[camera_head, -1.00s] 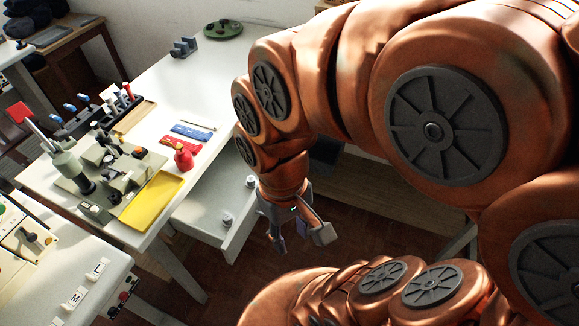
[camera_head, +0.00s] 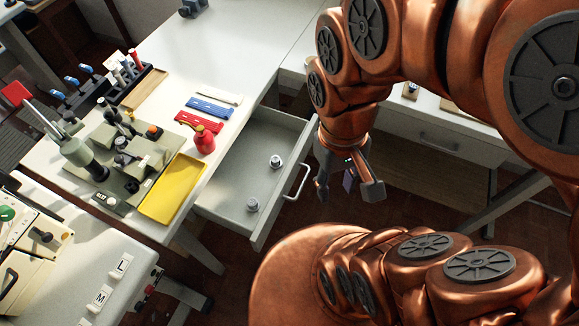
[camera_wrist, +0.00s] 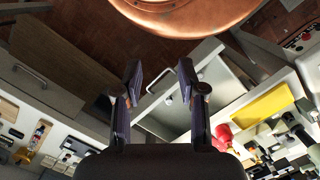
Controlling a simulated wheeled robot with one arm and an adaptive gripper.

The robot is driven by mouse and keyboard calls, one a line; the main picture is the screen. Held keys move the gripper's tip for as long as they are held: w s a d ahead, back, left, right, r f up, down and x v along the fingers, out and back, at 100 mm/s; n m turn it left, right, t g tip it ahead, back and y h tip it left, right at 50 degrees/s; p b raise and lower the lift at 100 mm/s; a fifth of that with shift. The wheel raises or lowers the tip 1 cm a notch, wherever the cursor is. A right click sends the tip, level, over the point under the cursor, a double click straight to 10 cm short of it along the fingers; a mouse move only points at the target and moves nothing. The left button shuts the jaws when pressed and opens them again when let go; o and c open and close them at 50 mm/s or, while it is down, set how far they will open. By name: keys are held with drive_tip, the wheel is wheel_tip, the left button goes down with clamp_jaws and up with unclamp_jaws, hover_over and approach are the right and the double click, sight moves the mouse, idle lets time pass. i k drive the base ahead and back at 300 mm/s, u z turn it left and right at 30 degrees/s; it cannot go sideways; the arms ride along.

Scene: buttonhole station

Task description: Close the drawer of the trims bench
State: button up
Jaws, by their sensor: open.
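The trims bench (camera_head: 255,45) is a white table. Its grey drawer (camera_head: 236,180) stands pulled out, with two small metal knobs or spools (camera_head: 276,161) inside. A silver bar handle (camera_head: 296,183) is on the drawer front. My gripper (camera_head: 349,190) is open and empty, to the right of the handle and apart from it in the head view. In the wrist view the open fingers (camera_wrist: 159,90) frame the drawer (camera_wrist: 170,112), and its handle (camera_wrist: 158,80) shows between them.
On the bench are a yellow tray (camera_head: 173,188), a red bottle (camera_head: 204,141), coloured strips (camera_head: 209,108) and a button machine (camera_head: 85,155). Another white bench with a closed drawer (camera_head: 425,133) stands behind my arm. Brown floor is open in front of the drawer.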

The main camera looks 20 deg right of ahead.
sight(245, 172)
drive_tip(key=u, duration=0.35)
drive_tip(key=k, duration=0.85)
drive_tip(key=u, duration=0.75)
drive_tip(key=i, duration=0.35)
drive_tip(key=z, duration=0.15)
